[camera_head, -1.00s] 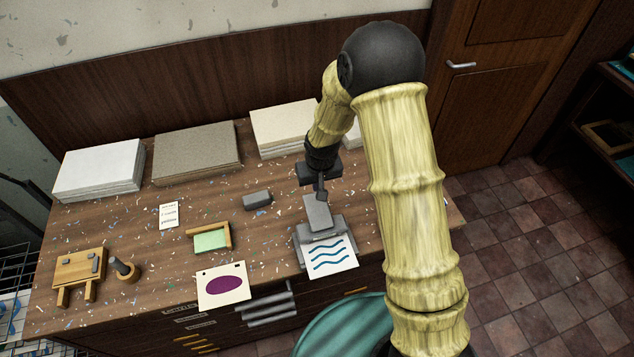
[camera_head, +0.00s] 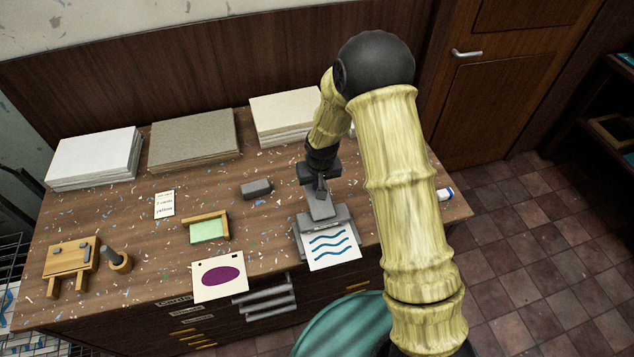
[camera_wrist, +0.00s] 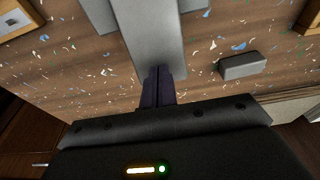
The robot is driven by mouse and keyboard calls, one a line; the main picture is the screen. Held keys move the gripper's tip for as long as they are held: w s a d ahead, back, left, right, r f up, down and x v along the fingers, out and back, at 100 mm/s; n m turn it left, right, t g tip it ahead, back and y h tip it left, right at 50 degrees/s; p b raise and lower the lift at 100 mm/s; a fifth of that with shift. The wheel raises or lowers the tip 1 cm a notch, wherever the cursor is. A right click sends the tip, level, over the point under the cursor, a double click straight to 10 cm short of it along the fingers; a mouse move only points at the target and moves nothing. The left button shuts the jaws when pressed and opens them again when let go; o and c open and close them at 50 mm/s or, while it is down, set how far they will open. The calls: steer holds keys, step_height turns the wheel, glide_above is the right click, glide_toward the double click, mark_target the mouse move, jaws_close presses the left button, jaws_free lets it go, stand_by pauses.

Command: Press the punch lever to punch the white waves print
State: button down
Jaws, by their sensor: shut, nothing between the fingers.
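The grey punch (camera_head: 305,243) stands near the front edge of the bench, right of centre. Its lever (camera_head: 320,205) slants up toward the back. The white waves print (camera_head: 330,246), with blue wavy lines, lies with its back edge at the punch and its front part over the bench edge. My gripper (camera_head: 320,184) is shut and empty, pointing down at the lever's raised back end. In the wrist view the closed fingers (camera_wrist: 158,84) overlap the end of the grey lever (camera_wrist: 150,35); I cannot tell whether they touch it.
A print with a purple oval (camera_head: 220,278) lies at the front edge, left of the punch. A small grey block (camera_head: 256,188) and a green pad in a wooden tray (camera_head: 208,230) lie further left. Paper stacks (camera_head: 195,138) line the back. A wooden jig (camera_head: 72,257) stands at far left.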

steer(key=shift+b+x, duration=1.1)
steer(key=shift+x, duration=0.3)
steer(key=shift+r, duration=0.1)
steer(key=shift+s+r, duration=0.1)
steer(key=shift+r, duration=0.05)
steer(key=shift+p+v, duration=2.15)
steer(key=shift+v, duration=1.25)
steer(key=shift+d, duration=0.1)
steer(key=s+d+r+m+b, duration=0.1)
steer(key=s+d+r+b, duration=0.1)
steer(key=s+d+r, duration=0.3)
steer(key=s+d+r+m+b, duration=0.2)
steer(key=s+d+r, duration=0.4)
steer(key=s+d, duration=0.4)
steer(key=s, duration=0.3)
steer(key=shift+r+h, duration=0.3)
steer(key=shift+r, duration=0.05)
